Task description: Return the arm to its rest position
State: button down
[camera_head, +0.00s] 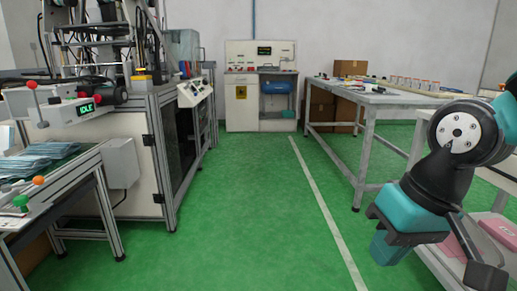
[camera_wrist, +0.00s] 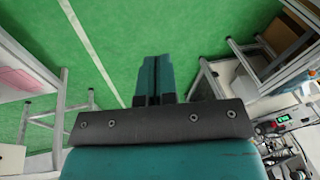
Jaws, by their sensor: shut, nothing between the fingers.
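My arm shows at the right edge of the head view, folded, with its black and teal links above the right-hand bench. My gripper (camera_head: 388,250) hangs over the green floor beside that bench. In the wrist view my gripper (camera_wrist: 153,75) reaches out from a dark bracket, its two teal fingers pressed together with nothing between them. Only green floor shows beyond the fingertips. Part of the arm is cut off by the right edge of the head view.
A machine with an IDLE display (camera_head: 87,109) and a pile of blue masks (camera_head: 35,157) stand at left. A control cabinet (camera_head: 259,95) is at the back. A long table (camera_head: 390,99) stands at right. The green aisle (camera_head: 240,210) is clear.

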jog(key=s+a+n+g+y, duration=0.1)
jog(key=s+a+n+g, duration=0.2)
jog(key=s, duration=0.5)
notch_tip(320, 180, up, 33)
jog(key=n+t+p, duration=0.1)
jog(key=p, duration=3.3)
jog(key=shift+s+d, duration=0.15)
jog(key=shift+s, duration=0.05)
